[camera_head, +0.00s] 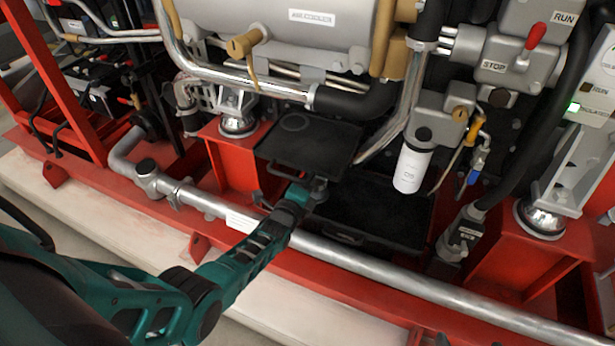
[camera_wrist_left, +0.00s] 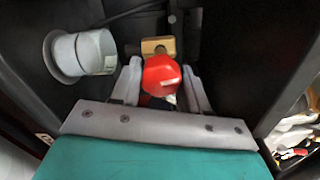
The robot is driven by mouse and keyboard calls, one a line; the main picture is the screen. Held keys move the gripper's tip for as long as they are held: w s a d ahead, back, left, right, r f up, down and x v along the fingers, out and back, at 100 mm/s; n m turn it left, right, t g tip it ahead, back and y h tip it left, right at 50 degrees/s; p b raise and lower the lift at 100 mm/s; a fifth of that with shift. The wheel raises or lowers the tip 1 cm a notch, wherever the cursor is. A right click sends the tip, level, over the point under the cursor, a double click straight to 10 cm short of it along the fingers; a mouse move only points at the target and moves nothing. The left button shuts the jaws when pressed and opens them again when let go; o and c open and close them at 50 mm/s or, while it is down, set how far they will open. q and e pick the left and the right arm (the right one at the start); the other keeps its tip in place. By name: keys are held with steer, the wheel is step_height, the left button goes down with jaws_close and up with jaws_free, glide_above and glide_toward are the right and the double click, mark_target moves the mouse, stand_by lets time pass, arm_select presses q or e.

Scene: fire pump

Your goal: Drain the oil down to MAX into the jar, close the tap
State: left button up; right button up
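My left gripper (camera_head: 318,188) reaches in below the black hinged plate at the middle of the pump skid; its fingertips are hard to make out there. In the left wrist view, the two grey fingers of my left gripper (camera_wrist_left: 161,85) stand on either side of a red knob (camera_wrist_left: 161,75), very close to it. I cannot tell whether they press on it. A brass fitting (camera_wrist_left: 158,46) sits just behind the knob. No oil level or MAX mark is readable. My right gripper is not in view.
The black plate (camera_head: 308,143) hangs over my left gripper, with a black tray (camera_head: 370,215) below right. A silver pipe (camera_head: 400,276) runs along the front beneath my arm. A white filter canister (camera_head: 408,168) and a blue-handled valve (camera_head: 473,177) are to the right.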

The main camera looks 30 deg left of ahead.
arm_select(q)
steer(key=shift+o, duration=1.4)
steer(key=shift+a, duration=0.15)
steer(key=shift+s+r, duration=0.1)
steer(key=shift+s, duration=0.2)
steer(key=s+p, duration=0.1)
steer(key=s, duration=0.3)
steer(key=s+p, duration=0.2)
steer(key=s, duration=0.2)
steer(key=s+p, duration=0.1)
steer(key=s, duration=0.3)
steer(key=shift+s+d, duration=0.15)
steer(key=shift+d, duration=0.25)
